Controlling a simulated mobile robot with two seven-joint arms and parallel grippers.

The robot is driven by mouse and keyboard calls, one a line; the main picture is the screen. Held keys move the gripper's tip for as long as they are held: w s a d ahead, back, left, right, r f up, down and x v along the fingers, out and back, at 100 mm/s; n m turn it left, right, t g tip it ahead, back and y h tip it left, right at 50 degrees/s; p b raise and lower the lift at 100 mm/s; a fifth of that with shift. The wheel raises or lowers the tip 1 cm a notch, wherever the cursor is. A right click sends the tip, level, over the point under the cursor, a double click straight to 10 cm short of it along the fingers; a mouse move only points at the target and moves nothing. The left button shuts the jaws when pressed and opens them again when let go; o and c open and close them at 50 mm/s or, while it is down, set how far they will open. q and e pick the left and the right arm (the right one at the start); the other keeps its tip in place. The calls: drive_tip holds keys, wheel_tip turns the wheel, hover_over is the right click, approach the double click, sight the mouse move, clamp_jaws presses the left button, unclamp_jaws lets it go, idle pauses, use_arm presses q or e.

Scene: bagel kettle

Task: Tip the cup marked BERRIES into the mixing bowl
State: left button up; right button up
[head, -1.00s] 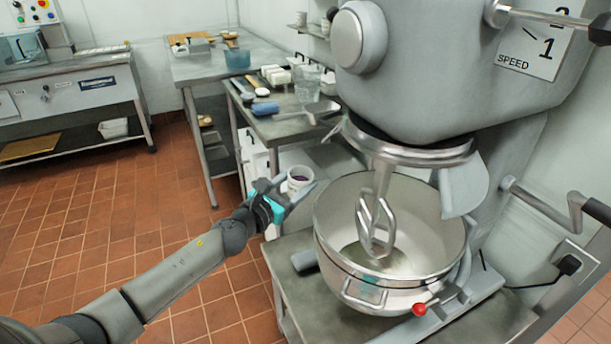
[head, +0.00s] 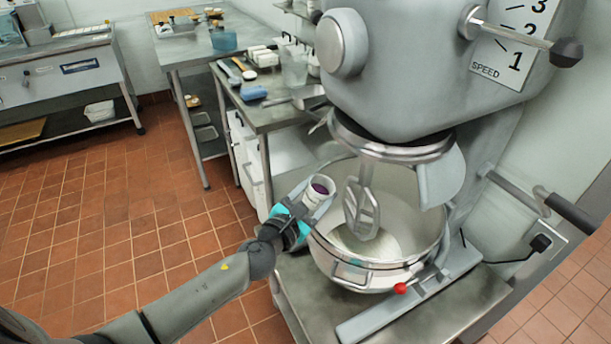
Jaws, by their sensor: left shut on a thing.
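The cup tilts a little, at the left rim of the steel mixing bowl (head: 425,252). Its marking cannot be read from here. Pale material lies in the bottom of the bowl, and the beater (head: 363,208) hangs inside it. My right gripper is not in view.
The big grey mixer (head: 420,70) stands over the bowl, with a lever (head: 515,40) and speed plate. A red knob (head: 400,288) sits by the bowl's front. A side table (head: 262,115) behind holds containers and tools. Tiled floor is open at the left.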

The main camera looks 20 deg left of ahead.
use_arm(q)
drive_tip(key=shift+s+d+r+m+p, duration=0.15)
drive_tip(key=shift+s+d+m+p, duration=0.05)
drive_tip(key=shift+d+p, duration=0.25)
drive_tip(key=shift+s+d+r+m+p, duration=0.2)
drive_tip(key=shift+d+p, duration=0.1)
drive_tip(key=shift+d, duration=0.1)
drive_tip(key=m+y+p, duration=0.1)
drive_tip(key=m+p, duration=0.3)
drive_tip(key=p, duration=0.1)
drive_tip(key=d+m+g+y+p, duration=0.1)
drive_tip(key=m+y+p, duration=0.1)
drive_tip(key=m+p, duration=0.2)
drive_tip(key=d+r+m+g+y+p, duration=0.1)
drive_tip(key=m+p, duration=0.3)
drive_tip(key=p, duration=0.3)
drive_tip(key=shift+w+d+y+p, duration=0.2)
drive_tip(key=shift+y+p, duration=0.1)
drive_tip(key=shift+p, duration=0.1)
